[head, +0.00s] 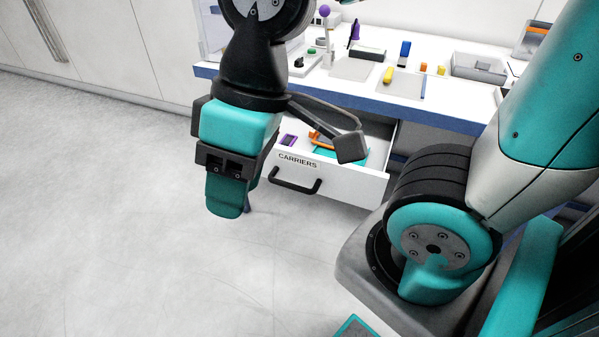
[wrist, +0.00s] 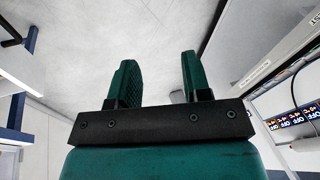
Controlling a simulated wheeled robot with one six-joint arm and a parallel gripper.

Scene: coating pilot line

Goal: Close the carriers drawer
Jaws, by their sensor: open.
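The carriers drawer (head: 335,184) is a white drawer under the workbench, labelled CARRIERS, and it stands pulled open. Its dark bar handle (head: 296,187) is on the front face. Inside lie a purple item (head: 289,140), an orange item (head: 318,138) and a teal piece, partly hidden by my arm. My gripper (head: 228,190) hangs in front of and to the left of the drawer in the head view, apart from the handle. In the wrist view the two green fingers of my gripper (wrist: 160,80) are apart with nothing between them.
White cabinets (head: 100,40) line the back wall. The grey floor (head: 110,220) on the left is clear.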

